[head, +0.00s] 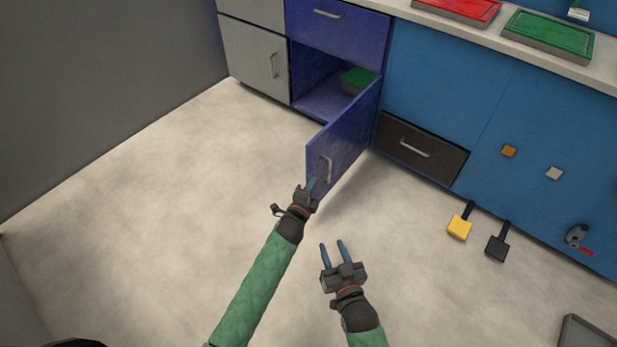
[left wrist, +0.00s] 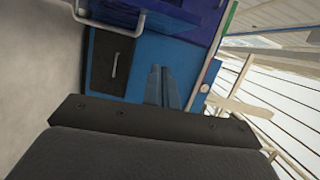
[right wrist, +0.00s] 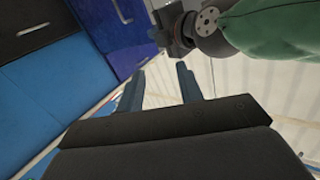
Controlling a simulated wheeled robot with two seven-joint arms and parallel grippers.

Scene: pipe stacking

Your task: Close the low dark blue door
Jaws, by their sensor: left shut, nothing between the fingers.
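The low dark blue door (head: 343,143) stands swung open from its cabinet, hinged at its right side, with a metal handle (head: 326,168) near its free edge. The cabinet's inside (head: 318,98) is exposed and holds a green-topped box (head: 357,79). My left gripper (head: 312,186) is shut and empty, at the door's lower free edge by the handle; I cannot tell if it touches. Its closed fingers show in the left wrist view (left wrist: 162,86). My right gripper (head: 333,246) is open and empty, below and right of the door; its fingers are apart in the right wrist view (right wrist: 163,82).
A dark drawer (head: 421,147) sits right of the door. A blue drawer (head: 337,22) is above the opening. Yellow (head: 459,227) and black (head: 497,248) paddle-like items are at the right. A grey tray (head: 588,335) is at lower right. The floor left of the door is clear.

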